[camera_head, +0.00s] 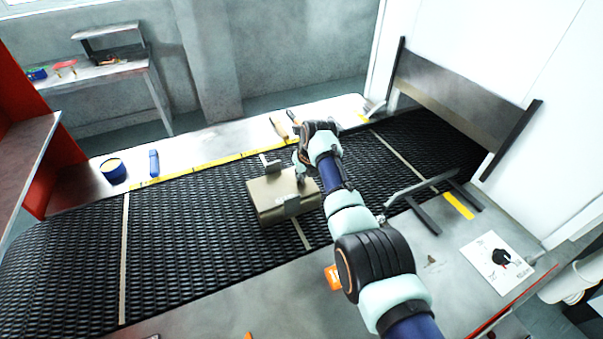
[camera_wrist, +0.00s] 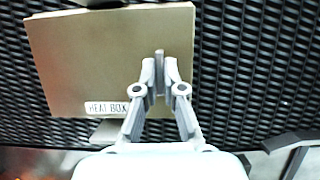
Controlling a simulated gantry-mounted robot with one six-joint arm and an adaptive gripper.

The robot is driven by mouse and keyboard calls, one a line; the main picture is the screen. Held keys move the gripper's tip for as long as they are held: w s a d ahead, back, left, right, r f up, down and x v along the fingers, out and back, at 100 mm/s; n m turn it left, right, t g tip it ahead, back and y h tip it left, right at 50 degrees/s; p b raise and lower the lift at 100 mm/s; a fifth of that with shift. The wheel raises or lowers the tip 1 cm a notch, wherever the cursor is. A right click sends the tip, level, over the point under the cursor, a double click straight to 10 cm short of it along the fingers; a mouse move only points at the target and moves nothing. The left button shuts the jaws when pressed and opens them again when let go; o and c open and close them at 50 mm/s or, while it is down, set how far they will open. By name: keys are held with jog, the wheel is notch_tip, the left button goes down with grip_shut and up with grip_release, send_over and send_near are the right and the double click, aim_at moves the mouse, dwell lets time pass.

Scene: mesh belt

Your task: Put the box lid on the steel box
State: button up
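The steel box (camera_head: 275,212) is a tan block on the mesh belt, near the middle of the head view. Its top shows as a flat tan plate, which I take to be the box lid (camera_head: 268,190). In the wrist view the lid (camera_wrist: 90,55) fills the upper left, with a "HEAT BOX" label (camera_wrist: 107,107) at its near edge. My gripper (camera_head: 301,172) is over the right part of the lid. In the wrist view its fingers (camera_wrist: 160,68) are close together around a narrow grey upright piece. I cannot tell whether the lid rests fully on the box.
The black mesh belt (camera_head: 180,235) is clear to the left. A grey barrier arm (camera_head: 420,187) stands to the right.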

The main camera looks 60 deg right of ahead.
jog(key=o, duration=0.5)
jog(key=shift+c, duration=0.2)
jog(key=shift+r, duration=0.35)
jog(key=p+v, duration=0.3)
jog(key=v, duration=0.8)
jog(key=shift+s+r, duration=0.15)
jog(key=shift+r, duration=0.15)
jog(key=shift+a, duration=0.15)
